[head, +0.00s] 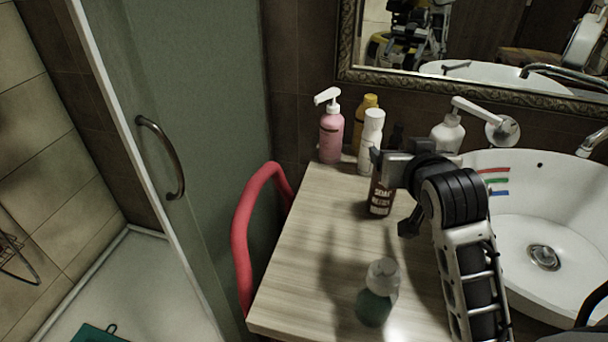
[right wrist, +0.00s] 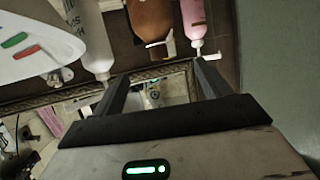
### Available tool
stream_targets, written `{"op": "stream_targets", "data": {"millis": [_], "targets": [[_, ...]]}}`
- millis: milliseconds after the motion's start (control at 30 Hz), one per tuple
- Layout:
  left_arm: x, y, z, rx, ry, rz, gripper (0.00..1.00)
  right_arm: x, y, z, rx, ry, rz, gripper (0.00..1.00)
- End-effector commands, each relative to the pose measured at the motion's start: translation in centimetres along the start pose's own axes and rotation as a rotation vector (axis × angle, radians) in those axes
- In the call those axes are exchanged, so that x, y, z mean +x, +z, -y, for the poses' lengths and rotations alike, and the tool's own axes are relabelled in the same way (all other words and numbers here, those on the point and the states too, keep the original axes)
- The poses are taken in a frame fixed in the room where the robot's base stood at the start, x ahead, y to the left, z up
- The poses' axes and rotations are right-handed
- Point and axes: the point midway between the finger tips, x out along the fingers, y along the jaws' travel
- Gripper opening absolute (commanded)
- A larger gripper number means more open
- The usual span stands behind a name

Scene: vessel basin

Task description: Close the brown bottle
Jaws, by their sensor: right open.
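The brown bottle (head: 380,200) stands upright on the wooden counter, with white lettering on its front. My right gripper (head: 393,190) hides its upper part in the head view. In the right wrist view, which looks upside down, the brown bottle (right wrist: 150,18) is ahead between the finger lines, with a pale piece at its top end; I cannot tell clearly how its lid sits. My right gripper (right wrist: 160,68) is open, with nothing between its fingers. My left gripper is not in view.
A pink pump bottle (head: 331,138), a yellow bottle (head: 366,112), a white bottle (head: 370,145) and a white pump bottle (head: 447,134) stand near the wall. A clear greenish bottle (head: 376,295) stands at the front. The basin (head: 540,215) is right; a red rail (head: 242,240) is left.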

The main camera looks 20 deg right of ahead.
Motion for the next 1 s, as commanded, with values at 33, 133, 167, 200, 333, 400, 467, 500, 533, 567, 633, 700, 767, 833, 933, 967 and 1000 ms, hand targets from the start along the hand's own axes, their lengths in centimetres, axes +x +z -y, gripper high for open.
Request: {"op": "stream_targets", "data": {"millis": [33, 133, 167, 200, 333, 400, 467, 500, 533, 567, 633, 700, 767, 833, 933, 967, 1000], "targets": [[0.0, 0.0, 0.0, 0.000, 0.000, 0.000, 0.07, 0.4, 1.3, 0.0, -0.002, 0.000, 0.011, 0.76], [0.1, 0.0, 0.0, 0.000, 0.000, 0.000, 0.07, 1.2, 3.4, 0.0, -0.001, 0.000, 0.012, 0.76], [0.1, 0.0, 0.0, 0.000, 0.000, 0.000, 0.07, 1.5, 4.0, 0.0, -0.001, 0.000, 0.011, 0.76], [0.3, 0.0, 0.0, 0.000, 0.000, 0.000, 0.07, 1.8, 4.8, 0.0, -0.002, 0.000, 0.010, 0.76], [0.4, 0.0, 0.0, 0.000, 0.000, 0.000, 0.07, 3.0, 6.2, 0.0, 0.000, -0.001, 0.002, 0.76], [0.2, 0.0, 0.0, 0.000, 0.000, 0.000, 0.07, 4.0, 6.0, 0.0, -0.001, -0.001, 0.000, 0.76], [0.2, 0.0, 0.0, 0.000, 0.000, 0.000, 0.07, 4.5, 6.1, 0.0, 0.000, -0.001, 0.002, 0.76], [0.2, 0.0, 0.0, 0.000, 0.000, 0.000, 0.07, 4.8, 6.0, 0.0, 0.000, -0.001, 0.001, 0.76], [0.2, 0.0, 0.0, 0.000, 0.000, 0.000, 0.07, 4.9, 6.0, 0.0, 0.000, -0.001, 0.001, 0.76], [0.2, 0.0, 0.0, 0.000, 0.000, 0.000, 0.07, 4.9, 6.0, 0.0, 0.000, -0.001, 0.001, 0.76], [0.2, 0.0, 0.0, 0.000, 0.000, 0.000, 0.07, 5.0, 6.1, 0.0, 0.000, -0.001, 0.001, 0.76], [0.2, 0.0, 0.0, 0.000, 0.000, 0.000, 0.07, 5.0, 6.1, 0.0, 0.000, -0.001, 0.001, 0.76], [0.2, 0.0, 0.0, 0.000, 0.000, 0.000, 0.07, 5.0, 6.1, 0.0, 0.000, -0.001, 0.001, 0.76], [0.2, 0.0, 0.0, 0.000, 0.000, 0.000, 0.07, 5.0, 6.0, 0.0, 0.000, -0.001, 0.001, 0.76], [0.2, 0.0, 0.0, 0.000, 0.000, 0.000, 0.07, 5.6, 6.0, 0.0, -0.001, -0.001, 0.001, 0.76], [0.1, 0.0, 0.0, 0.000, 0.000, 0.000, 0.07, 6.0, 6.0, 0.0, -0.002, 0.000, 0.002, 0.76], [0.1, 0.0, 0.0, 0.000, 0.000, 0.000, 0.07, 6.6, 6.0, 0.0, -0.002, 0.000, 0.001, 0.76]]}}
